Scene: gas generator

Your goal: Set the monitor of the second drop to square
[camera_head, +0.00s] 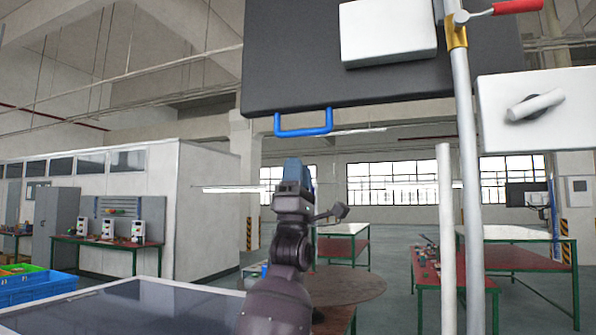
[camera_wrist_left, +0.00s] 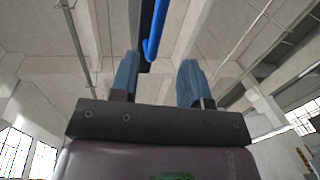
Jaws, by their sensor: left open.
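A large dark panel (camera_head: 300,60), which looks like the back or face of a hanging monitor, fills the upper middle of the head view, its top cut off. A blue U-shaped handle (camera_head: 303,131) is fixed to its lower edge. My left gripper (camera_head: 297,168) points upward just below the handle, apart from it in the head view. In the left wrist view its two blue-padded fingers (camera_wrist_left: 157,80) stand apart with nothing between the pads. There the blue handle (camera_wrist_left: 155,30) shows above and between the fingertips, next to a dark panel edge (camera_wrist_left: 145,42). My right gripper is not in view.
A white box (camera_head: 388,32) sits on the panel. A grey vertical pipe (camera_head: 466,170) with a red-handled valve (camera_head: 503,9) stands to the right, near a white switch box (camera_head: 556,110) with a lever. Tables stand behind. Open air surrounds my left gripper.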

